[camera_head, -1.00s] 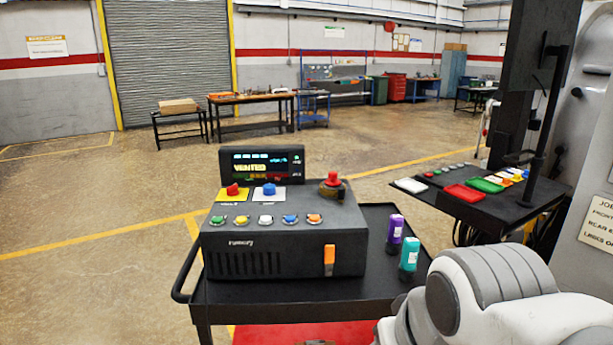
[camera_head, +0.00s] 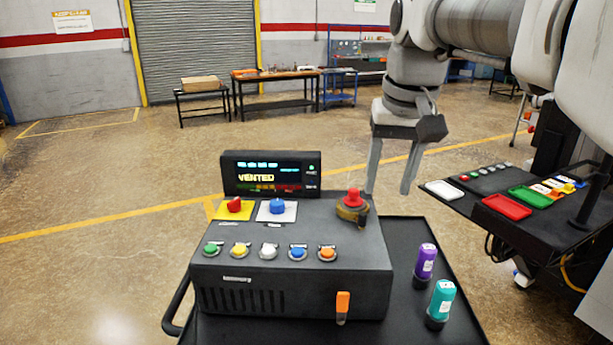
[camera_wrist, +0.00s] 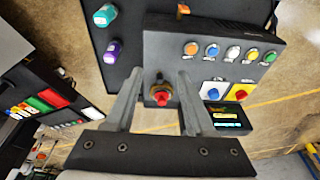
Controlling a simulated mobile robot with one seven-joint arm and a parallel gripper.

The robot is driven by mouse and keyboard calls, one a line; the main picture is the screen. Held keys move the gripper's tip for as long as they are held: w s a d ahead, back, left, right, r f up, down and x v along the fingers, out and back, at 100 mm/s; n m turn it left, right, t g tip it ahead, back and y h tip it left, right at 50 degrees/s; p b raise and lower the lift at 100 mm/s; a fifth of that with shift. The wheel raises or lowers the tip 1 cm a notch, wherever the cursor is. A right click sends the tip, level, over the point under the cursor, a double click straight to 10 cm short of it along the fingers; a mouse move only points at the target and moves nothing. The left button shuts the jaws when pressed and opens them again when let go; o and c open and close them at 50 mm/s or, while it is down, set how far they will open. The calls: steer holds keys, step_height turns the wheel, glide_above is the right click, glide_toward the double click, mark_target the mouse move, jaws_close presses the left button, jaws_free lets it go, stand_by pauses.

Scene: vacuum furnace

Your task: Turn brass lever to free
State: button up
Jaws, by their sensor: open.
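In the wrist view the brass piece (camera_wrist: 160,86) and red button (camera_wrist: 162,97) lie between the two fingers in the picture. My gripper (camera_head: 387,190) is open and empty, pointing down near the box's back right, above and apart from the lever as far as I can tell. The fingers also show in the wrist view (camera_wrist: 160,75).
A screen (camera_head: 270,174) on the box reads VENTED. Red and blue knobs and several coloured buttons are on the box. Purple (camera_head: 426,262) and teal (camera_head: 440,300) bottles stand on the cart to the right. A side table (camera_head: 480,205) holds coloured trays.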

mark_target(363, 213)
steer(key=w+r+g+p, duration=0.3)
steer(key=w, duration=1)
steer(key=shift+m, duration=0.4)
steer(key=f+b, duration=0.3)
steer(key=f, duration=1.4)
steer(key=shift+w+b, duration=0.2)
steer(key=shift+b, duration=0.2)
jaws_close()
